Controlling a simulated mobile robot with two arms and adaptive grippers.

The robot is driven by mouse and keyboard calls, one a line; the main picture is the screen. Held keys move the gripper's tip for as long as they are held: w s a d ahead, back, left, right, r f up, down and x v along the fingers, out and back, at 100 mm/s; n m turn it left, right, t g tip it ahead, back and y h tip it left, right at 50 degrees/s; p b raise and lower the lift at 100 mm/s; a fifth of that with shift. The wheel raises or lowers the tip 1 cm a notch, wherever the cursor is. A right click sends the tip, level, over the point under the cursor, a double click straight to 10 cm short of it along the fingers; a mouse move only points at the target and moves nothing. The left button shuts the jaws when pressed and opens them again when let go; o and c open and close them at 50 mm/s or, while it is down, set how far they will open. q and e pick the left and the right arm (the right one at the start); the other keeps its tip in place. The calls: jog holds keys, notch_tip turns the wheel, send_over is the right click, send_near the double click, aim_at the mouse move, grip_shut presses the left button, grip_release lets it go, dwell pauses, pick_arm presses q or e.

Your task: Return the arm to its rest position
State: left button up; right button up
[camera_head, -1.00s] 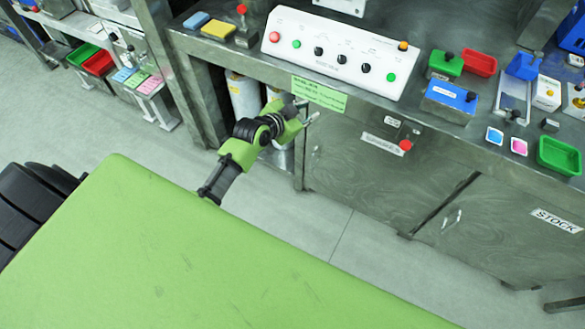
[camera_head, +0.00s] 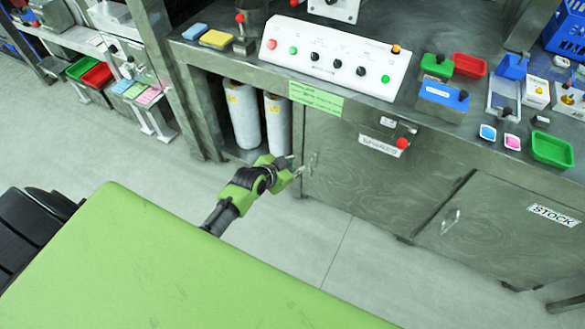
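My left arm comes from behind my green body panel, and its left gripper (camera_head: 295,165) is at mid-picture. It is in front of the lower cabinet, below the bench edge. Its two small fingertips show apart with nothing between them, so it looks open and empty. My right gripper is not in view.
The metal bench carries a white control panel (camera_head: 336,55), a blue box (camera_head: 442,100) and a green tray (camera_head: 552,149). White rolls (camera_head: 244,115) stand on the open shelf behind the gripper. The cabinet door (camera_head: 505,222) is shut. The grey floor (camera_head: 310,240) is clear.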

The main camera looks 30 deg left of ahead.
pick_arm(q)
jog(key=shift+f, duration=0.1)
dwell(0.5)
jog(key=s+f+n+g, duration=0.1)
jog(key=s+f+g, duration=0.3)
jog(key=s+f, duration=1.55)
jog(key=s+f+g, duration=0.1)
jog(key=s+f, duration=0.3)
jog(key=s, duration=0.6)
jog(key=s+d+f+n+g, duration=0.1)
jog(key=s+f, duration=0.3)
jog(key=s, duration=0.6)
jog(key=s+d+f+g+y, duration=0.1)
jog(key=s+f+g, duration=0.2)
jog(key=s, duration=0.7)
jog(key=shift+d+f, duration=0.25)
jog(key=shift+f, duration=0.55)
